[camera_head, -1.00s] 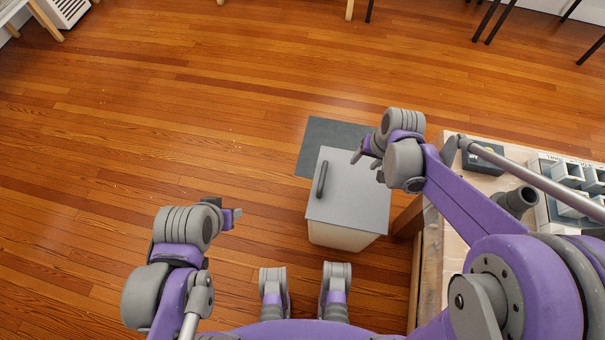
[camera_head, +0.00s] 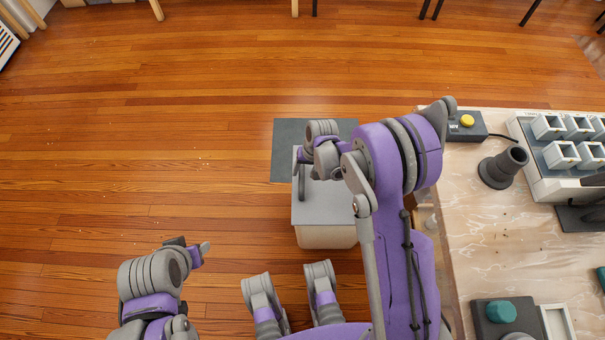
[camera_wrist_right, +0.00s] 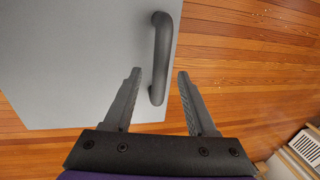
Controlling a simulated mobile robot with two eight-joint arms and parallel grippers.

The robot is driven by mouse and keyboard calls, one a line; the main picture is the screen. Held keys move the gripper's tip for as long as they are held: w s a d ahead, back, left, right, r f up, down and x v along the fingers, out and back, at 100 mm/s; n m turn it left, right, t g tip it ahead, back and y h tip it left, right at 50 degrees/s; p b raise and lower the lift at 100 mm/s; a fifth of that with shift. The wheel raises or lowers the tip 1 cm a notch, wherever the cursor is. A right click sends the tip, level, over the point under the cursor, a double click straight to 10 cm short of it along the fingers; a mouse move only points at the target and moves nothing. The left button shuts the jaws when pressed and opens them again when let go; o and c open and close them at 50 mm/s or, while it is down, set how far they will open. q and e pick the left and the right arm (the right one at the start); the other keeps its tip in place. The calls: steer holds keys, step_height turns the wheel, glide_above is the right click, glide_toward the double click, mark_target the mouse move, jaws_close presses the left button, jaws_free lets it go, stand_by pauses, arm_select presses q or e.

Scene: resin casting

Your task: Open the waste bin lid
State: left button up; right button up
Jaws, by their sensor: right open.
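The waste bin (camera_head: 327,237) is a pale box with a flat grey lid (camera_head: 335,205), standing on the floor left of the workbench. The lid lies closed. Its dark bar handle (camera_head: 301,184) is along the lid's left side. My right gripper (camera_head: 303,158) is over the lid at the handle's far end. In the right wrist view, my right gripper (camera_wrist_right: 160,74) is open, and the lower part of the handle (camera_wrist_right: 162,55) shows between its fingers. I cannot tell whether they touch. My left gripper (camera_head: 195,250) is left of the bin, away from it; its opening is unclear.
A dark grey mat (camera_head: 290,140) lies on the floor behind the bin. The workbench (camera_head: 480,250) on the right carries a black box with a yellow button (camera_head: 467,121), a dark cup (camera_head: 503,167) and white moulds (camera_head: 562,155). The wooden floor to the left is clear.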

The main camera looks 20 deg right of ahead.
steer(key=shift+a+f, duration=0.25)
steer(key=shift+f, duration=0.8)
jaws_close()
stand_by(0.7)
